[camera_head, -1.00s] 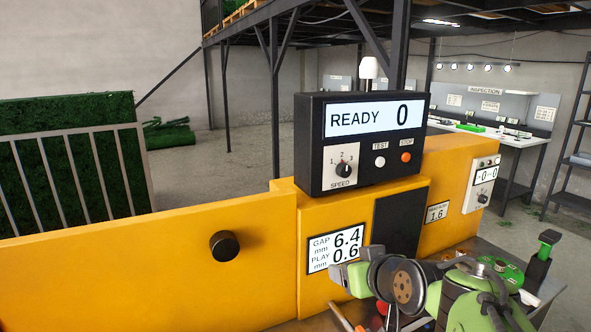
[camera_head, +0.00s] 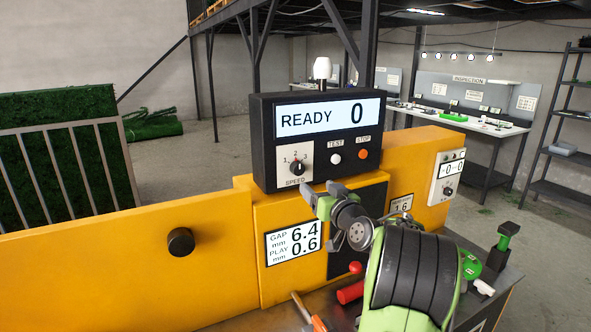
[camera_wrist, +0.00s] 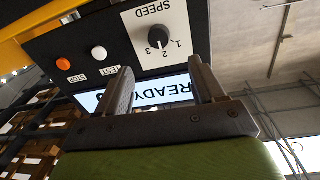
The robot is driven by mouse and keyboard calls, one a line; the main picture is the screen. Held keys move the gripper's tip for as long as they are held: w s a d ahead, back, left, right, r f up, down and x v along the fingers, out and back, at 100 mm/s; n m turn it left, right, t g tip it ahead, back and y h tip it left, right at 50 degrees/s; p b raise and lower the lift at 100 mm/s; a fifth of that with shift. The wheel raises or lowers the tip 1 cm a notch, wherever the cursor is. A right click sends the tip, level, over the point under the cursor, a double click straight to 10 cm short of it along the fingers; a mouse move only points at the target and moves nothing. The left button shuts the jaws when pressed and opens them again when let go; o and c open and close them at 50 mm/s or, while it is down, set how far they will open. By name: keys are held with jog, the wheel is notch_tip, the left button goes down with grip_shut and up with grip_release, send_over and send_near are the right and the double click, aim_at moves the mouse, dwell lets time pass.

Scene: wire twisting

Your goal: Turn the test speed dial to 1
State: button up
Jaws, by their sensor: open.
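The speed dial (camera_head: 298,168) is a small black knob on a white plate marked 1, 2 and 3, at the lower left of the black control box (camera_head: 262,140). Its pale mark seems to point up near 2, but it is small. The display (camera_head: 322,116) reads READY 0. My gripper (camera_head: 321,189) is open and empty, just below and right of the dial plate, apart from the knob. In the wrist view the panel shows upside down. There the dial (camera_wrist: 158,38) lies beyond the parted fingertips (camera_wrist: 160,72).
A white TEST button (camera_head: 336,159) and an orange STOP button (camera_head: 362,154) sit right of the dial. The box stands on a yellow machine (camera_head: 120,265) with a black knob (camera_head: 180,242) and a gap readout (camera_head: 293,241). Small tools lie on the bench below.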

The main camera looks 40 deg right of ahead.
aim_at(299, 171)
jog(key=p+x, duration=0.3)
jog(key=x, duration=0.8)
jog(key=shift+w+d+r+p, duration=0.1)
jog(key=shift+w+r+p, duration=0.15)
jog(key=shift+p, duration=0.15)
jog(key=shift+w+d+f, duration=0.15)
jog(key=shift+w+d, duration=0.05)
jog(key=shift+w, duration=0.05)
jog(key=shift+s+a, duration=0.1)
jog(key=c, duration=1.1)
jog(key=shift+o, duration=0.2)
